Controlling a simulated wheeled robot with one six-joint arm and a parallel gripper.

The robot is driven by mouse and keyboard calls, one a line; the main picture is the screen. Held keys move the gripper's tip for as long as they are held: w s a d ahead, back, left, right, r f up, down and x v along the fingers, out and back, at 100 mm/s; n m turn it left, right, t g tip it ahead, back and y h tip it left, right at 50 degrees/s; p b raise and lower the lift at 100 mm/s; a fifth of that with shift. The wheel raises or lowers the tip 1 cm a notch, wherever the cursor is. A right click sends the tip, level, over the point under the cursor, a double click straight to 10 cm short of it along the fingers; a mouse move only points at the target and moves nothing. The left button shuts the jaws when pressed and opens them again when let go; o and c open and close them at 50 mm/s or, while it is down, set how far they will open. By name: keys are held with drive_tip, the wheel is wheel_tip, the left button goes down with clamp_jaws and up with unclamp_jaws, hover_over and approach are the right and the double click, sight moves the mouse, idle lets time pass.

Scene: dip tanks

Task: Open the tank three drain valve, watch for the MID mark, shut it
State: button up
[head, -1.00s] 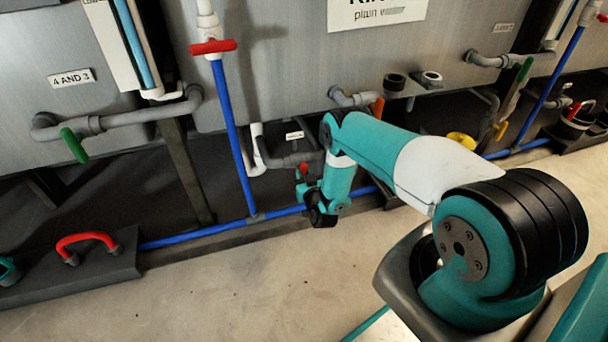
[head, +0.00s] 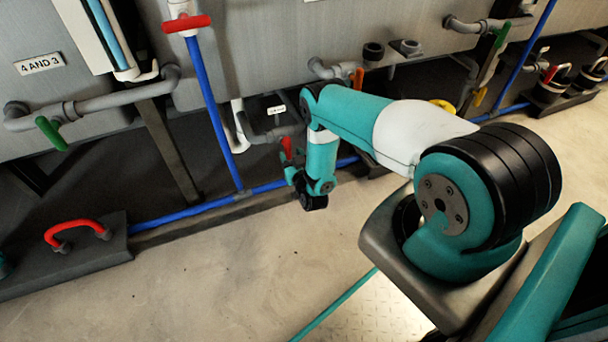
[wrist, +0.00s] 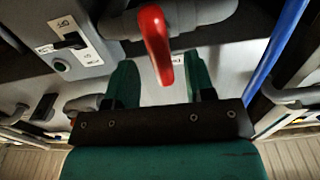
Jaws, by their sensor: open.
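A red valve handle (wrist: 155,42) hangs down from a grey pipe fitting in the wrist view, in the gap between my fingers. My gripper (wrist: 160,75) is open, one green finger on each side; I see no contact. In the head view the small red handle (head: 286,147) is just above my gripper (head: 293,176), below a grey pipe. The white label (head: 276,110) by that pipe is too small to read, so I cannot tell its tank number. A gauge tube with a blue strip (head: 104,25) shows at upper left; no MID mark is legible.
A green-handled valve (head: 51,133) is under the "4 AND 3" sign (head: 39,65). A red T-handle (head: 187,24) tops a blue pipe (head: 214,110). A red grab handle (head: 77,230) is on a dark block at left. The floor (head: 230,270) in front is clear.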

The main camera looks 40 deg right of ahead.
drive_tip(key=p+v, duration=0.7)
drive_tip(key=v, duration=0.6)
drive_tip(key=shift+s, duration=0.35)
drive_tip(key=shift+a, duration=0.1)
